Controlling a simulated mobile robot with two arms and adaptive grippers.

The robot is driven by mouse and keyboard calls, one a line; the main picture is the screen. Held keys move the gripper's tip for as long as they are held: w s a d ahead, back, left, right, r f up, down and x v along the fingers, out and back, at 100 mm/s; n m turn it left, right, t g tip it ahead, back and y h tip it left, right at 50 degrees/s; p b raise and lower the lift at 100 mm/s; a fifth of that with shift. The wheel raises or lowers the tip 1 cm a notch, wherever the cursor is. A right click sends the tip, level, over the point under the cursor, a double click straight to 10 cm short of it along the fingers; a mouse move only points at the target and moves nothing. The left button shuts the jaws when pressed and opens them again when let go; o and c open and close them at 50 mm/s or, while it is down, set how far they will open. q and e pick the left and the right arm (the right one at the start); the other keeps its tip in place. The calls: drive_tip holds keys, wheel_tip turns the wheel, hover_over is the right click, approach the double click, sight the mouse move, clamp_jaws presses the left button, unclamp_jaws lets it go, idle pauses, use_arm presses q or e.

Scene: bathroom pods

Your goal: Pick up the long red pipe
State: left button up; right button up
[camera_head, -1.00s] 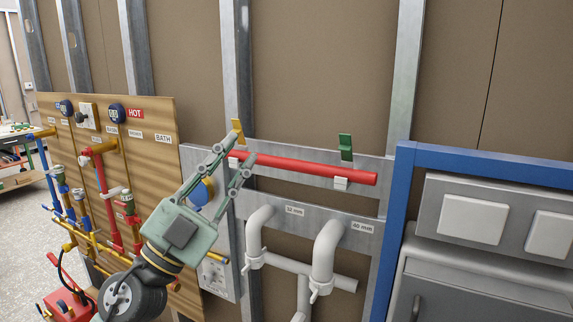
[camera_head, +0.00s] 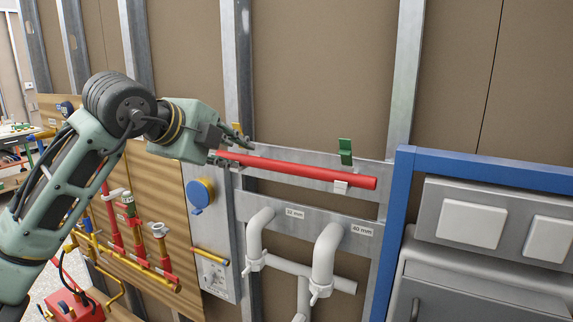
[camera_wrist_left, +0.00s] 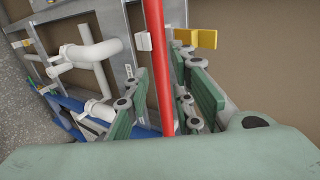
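The long red pipe (camera_head: 310,172) lies nearly level across the metal wall rail, with a white clip (camera_head: 340,184) under its right part. My left gripper (camera_head: 228,150) is at the pipe's left end, its palm to the left of it. In the left wrist view the red pipe (camera_wrist_left: 158,70) runs between the two green fingers (camera_wrist_left: 165,105). The fingers look spread, with gaps beside the pipe. Whether one finger touches it I cannot tell. My right gripper is not in view.
A yellow clip (camera_wrist_left: 200,38) and a green clip (camera_head: 345,150) are on the upper rail near the pipe. White drain pipes (camera_head: 325,260) stand below. A blue frame (camera_head: 480,170) and grey cabinet are at the right. The wooden pipe board (camera_head: 150,215) is at the left.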

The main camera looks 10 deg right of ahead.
sight(248, 161)
use_arm(q)
drive_tip(key=p+x, duration=0.3)
drive_tip(key=x, duration=0.1)
drive_tip(key=shift+d, duration=0.15)
drive_tip(key=shift+w+d+f, duration=0.3)
drive_tip(key=shift+w+f, duration=0.15)
drive_tip(key=shift+s, duration=0.1)
clamp_jaws()
